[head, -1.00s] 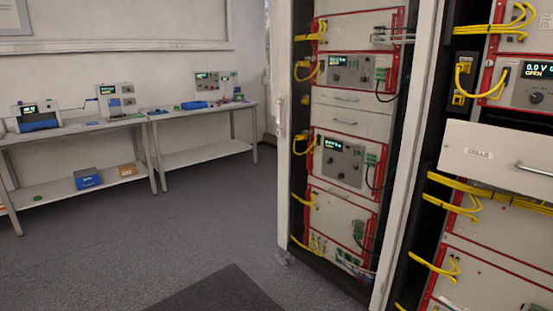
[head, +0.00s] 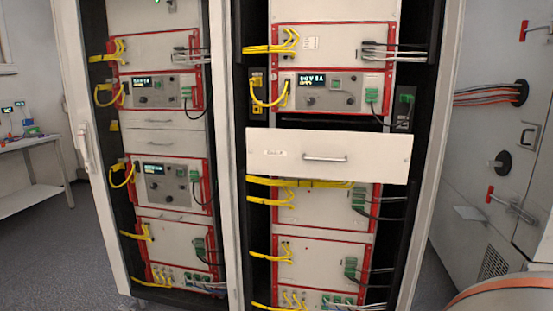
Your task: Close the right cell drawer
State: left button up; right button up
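The right cell drawer (head: 375,155) is a white-fronted drawer in the right rack, at mid height in the head view. Its front stands out from the rack face, so the drawer is pulled open, and a dark gap shows above it. A horizontal metal handle (head: 325,158) is at the middle of its front, with a small label to the left, too blurred to read. Neither of my grippers is in view.
The left rack (head: 165,148) stands beside it with its drawer front flush. Yellow cables (head: 300,183) run just below the open drawer. A grey cabinet (head: 488,150) with red handles stands to the right. A bench (head: 35,141) is at the far left. Grey floor shows at lower left.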

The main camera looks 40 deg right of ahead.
aim_at(357, 157)
jog(key=z, duration=1.55)
